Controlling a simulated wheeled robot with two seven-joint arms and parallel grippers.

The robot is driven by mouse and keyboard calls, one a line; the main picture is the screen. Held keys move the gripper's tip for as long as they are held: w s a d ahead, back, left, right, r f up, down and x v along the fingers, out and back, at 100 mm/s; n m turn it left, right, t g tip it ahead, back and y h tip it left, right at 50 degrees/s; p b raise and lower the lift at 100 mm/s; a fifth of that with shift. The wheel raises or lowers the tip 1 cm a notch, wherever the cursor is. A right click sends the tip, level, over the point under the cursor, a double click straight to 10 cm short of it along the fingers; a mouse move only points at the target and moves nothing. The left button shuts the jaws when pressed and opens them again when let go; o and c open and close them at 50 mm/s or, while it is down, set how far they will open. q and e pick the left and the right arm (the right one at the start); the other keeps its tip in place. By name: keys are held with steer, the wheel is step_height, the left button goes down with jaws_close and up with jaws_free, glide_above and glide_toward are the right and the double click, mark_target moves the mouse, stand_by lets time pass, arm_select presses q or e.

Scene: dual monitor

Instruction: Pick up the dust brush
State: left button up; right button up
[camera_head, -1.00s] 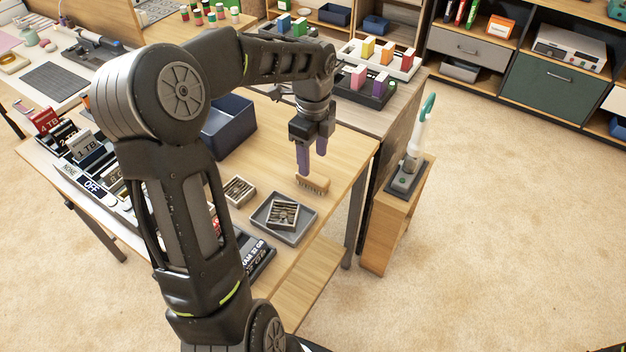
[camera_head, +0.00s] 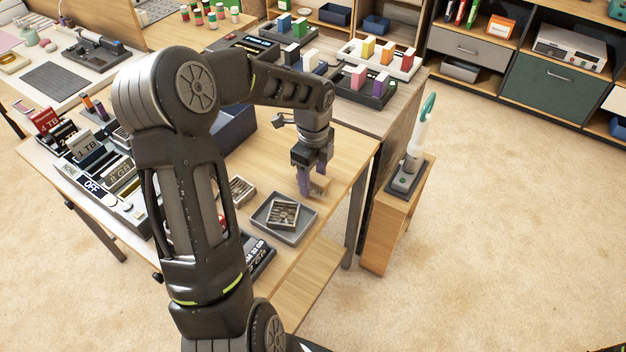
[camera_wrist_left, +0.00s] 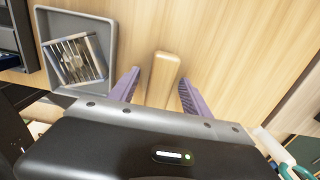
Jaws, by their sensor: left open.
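The dust brush (camera_head: 320,185) has a light wooden back and lies on the wooden table. In the head view it is partly hidden by my left gripper (camera_head: 314,180), which is lowered around it. In the left wrist view the brush (camera_wrist_left: 161,78) lies between the two purple fingers of my left gripper (camera_wrist_left: 156,90). The fingers are open, with a gap on each side of the brush. My right gripper is not in view.
A grey tray (camera_head: 284,238) with a slotted metal piece stands close to the gripper. A dark blue bin (camera_head: 236,130) stands behind my arm. A handheld tool in a stand (camera_head: 413,160) is to the right, beyond the table edge.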

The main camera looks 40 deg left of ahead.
arm_select(q)
steer(key=shift+c, duration=0.6)
jaws_close()
stand_by(0.4)
